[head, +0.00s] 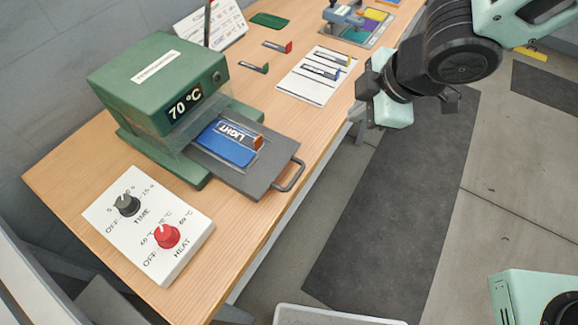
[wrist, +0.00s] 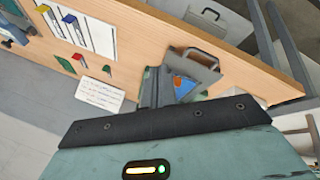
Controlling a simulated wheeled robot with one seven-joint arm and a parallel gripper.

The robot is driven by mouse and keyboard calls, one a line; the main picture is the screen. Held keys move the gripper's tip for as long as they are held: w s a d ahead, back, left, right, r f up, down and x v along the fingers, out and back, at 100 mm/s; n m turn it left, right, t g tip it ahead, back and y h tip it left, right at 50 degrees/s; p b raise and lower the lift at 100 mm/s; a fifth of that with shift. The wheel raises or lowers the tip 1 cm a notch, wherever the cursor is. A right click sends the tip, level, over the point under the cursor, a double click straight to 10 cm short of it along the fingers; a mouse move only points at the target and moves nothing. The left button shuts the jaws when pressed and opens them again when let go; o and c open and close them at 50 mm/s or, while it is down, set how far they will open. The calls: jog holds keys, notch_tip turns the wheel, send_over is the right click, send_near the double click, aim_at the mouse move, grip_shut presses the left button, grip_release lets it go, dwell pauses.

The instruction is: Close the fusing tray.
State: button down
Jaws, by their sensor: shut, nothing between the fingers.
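The green fusing press (head: 160,85) stands on the wooden bench, its display reading 70 °C. Its grey fusing tray (head: 272,165) is pulled out to the right, with a loop handle (head: 291,177) on its outer edge. A blue piece marked LIGHT (head: 225,143) with an orange-brown end lies on the tray. The tray also shows in the wrist view (wrist: 202,70), partly hidden by the fingers. My gripper (head: 358,112) is shut and empty, above the bench's front edge and apart from the tray, up and right of the handle. Its fingers show in the wrist view (wrist: 152,84).
A control box (head: 150,222) with black TIME and red HEAT knobs sits in front of the press. A white sheet (head: 312,88) with tagged strips lies beyond the tray. Two loose strips lie near it. Floor with a dark mat (head: 385,220) is clear beside the bench.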

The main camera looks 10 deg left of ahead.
jog(key=s+a+f+n+g+y, duration=0.1)
jog(key=s+a+f+n+g, duration=0.1)
jog(key=a+f+n, duration=0.1)
jog(key=s+a+f+n+g+y, duration=0.1)
jog(key=s+a+f+n, duration=0.1)
jog(key=f, duration=0.4)
jog(key=s+a+f+n+g+y, duration=0.1)
jog(key=s+a+f+n+g, duration=0.1)
jog(key=a+f+n, duration=0.3)
jog(key=shift+a+g, duration=0.3)
jog(key=shift+a, duration=0.35)
jog(key=shift+r, duration=0.1)
